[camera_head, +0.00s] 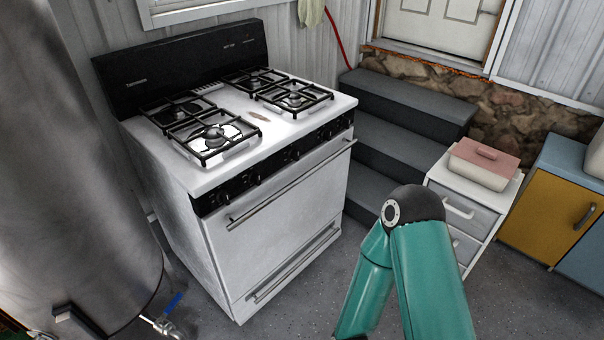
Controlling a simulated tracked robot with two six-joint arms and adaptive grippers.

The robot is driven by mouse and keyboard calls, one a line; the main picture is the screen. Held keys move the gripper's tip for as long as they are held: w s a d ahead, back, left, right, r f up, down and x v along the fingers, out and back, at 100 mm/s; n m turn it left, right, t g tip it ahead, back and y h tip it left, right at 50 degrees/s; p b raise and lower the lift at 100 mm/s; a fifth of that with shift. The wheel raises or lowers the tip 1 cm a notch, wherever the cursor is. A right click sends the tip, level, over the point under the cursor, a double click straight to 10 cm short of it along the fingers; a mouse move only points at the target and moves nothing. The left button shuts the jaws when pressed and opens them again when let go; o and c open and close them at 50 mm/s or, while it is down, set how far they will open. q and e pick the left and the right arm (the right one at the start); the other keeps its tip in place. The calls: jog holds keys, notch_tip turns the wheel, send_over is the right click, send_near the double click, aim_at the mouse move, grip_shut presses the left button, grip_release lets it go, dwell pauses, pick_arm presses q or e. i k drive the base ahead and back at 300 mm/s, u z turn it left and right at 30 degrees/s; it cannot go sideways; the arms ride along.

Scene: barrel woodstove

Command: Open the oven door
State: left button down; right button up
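A white gas oven (192,233) with a black back panel and several burners stands left of the middle. Its door (278,222) faces the lower right and looks shut. A long metal handle (290,187) runs along the door's top edge, below the black strip of knobs. A lower drawer handle (295,264) shows near the floor. My teal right arm bends at the elbow at lower right, apart from the oven. Its gripper is out of the picture. My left arm and gripper do not show.
A large metal tank (75,150) stands close at left, with a tap at its foot. Dark steps (375,150) rise behind the oven. A white drawer cabinet (470,200) with a pink-lidded box stands at right, beside a yellow cupboard (550,215). Floor before the oven is clear.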

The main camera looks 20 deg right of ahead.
aim_at(263, 225)
jog(key=z, duration=0.1)
jog(key=i, duration=0.95)
jog(key=u, duration=0.15)
